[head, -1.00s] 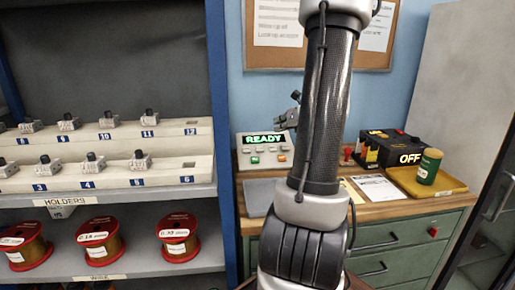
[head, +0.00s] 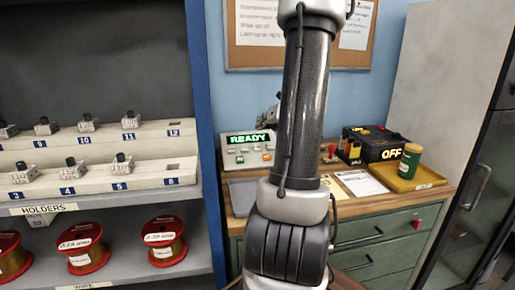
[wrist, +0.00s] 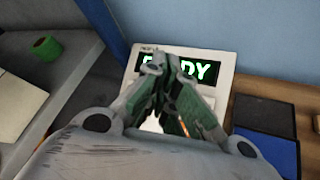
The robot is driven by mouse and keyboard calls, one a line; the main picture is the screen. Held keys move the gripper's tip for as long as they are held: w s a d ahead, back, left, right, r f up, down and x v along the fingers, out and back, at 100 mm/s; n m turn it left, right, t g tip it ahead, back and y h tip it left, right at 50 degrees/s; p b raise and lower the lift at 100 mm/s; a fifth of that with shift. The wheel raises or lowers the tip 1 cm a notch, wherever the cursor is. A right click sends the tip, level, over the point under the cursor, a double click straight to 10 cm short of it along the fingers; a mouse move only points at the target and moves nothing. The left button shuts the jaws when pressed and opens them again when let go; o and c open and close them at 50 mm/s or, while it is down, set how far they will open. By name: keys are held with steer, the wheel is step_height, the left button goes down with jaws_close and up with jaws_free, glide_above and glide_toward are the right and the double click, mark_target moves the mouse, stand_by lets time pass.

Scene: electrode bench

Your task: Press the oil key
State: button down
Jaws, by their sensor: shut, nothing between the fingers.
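A pale control box (head: 246,151) with a lit green "READY" display stands on the bench against the blue wall. Several small keys sit below the display, one green and one orange. Their labels are too small to read, so I cannot tell which is the oil key. In the wrist view my gripper (wrist: 172,62) is shut and empty, in front of the control box (wrist: 218,56), hiding its keys and part of its display. In the head view my arm hides most of the gripper; a bit of it (head: 275,104) shows just above the box's right end.
A shelf of holders (head: 95,182) and wire spools (head: 84,248) stands at left.

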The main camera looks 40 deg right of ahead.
mark_target(260, 148)
steer(key=f, duration=0.2)
steer(key=w+d+f, duration=0.1)
steer(key=f, duration=0.1)
steer(key=w+f, duration=0.1)
steer(key=f, duration=0.1)
steer(key=shift+w+d+f, duration=0.15)
steer(key=shift+d+f, duration=0.05)
steer(key=shift+f, duration=0.2)
steer(key=shift+f, duration=0.1)
stand_by(1.1)
steer(key=shift+w+d+f, duration=0.1)
steer(key=shift+w+f, duration=0.05)
steer(key=shift+f, duration=0.1)
steer(key=shift+w+f, duration=0.1)
steer(key=shift+f, duration=0.3)
stand_by(0.6)
steer(key=shift+r, duration=0.1)
steer(key=shift+s+r, duration=0.25)
steer(key=shift+r, duration=0.45)
steer(key=r, duration=0.1)
steer(key=s+r, duration=0.1)
steer(key=r, duration=0.1)
steer(key=a+r, duration=0.1)
steer(key=shift+s+a+r, duration=0.1)
steer(key=shift+s+r, duration=0.2)
